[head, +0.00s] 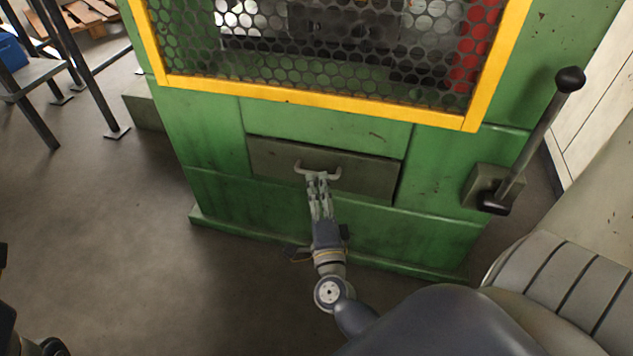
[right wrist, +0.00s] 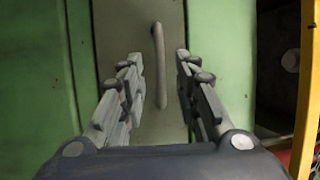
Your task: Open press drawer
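The press drawer (head: 272,160) is a dull grey front panel set low in the green press, and it looks shut. Its pale bar handle (head: 303,166) sticks out near the middle. My right gripper (head: 318,178) reaches up to the handle from below in the head view. In the right wrist view, my right gripper (right wrist: 159,72) is open, with its fingers spread on either side of the handle (right wrist: 159,62). I see a gap between each finger and the handle; whether the tips reach past the bar is unclear. My left gripper does not show.
The green press (head: 325,122) has a yellow-framed mesh guard (head: 300,98) above the drawer. A lever with a black knob (head: 570,80) stands to the right. A metal stand (head: 40,72) is at the upper left. The floor (head: 110,220) at left is clear.

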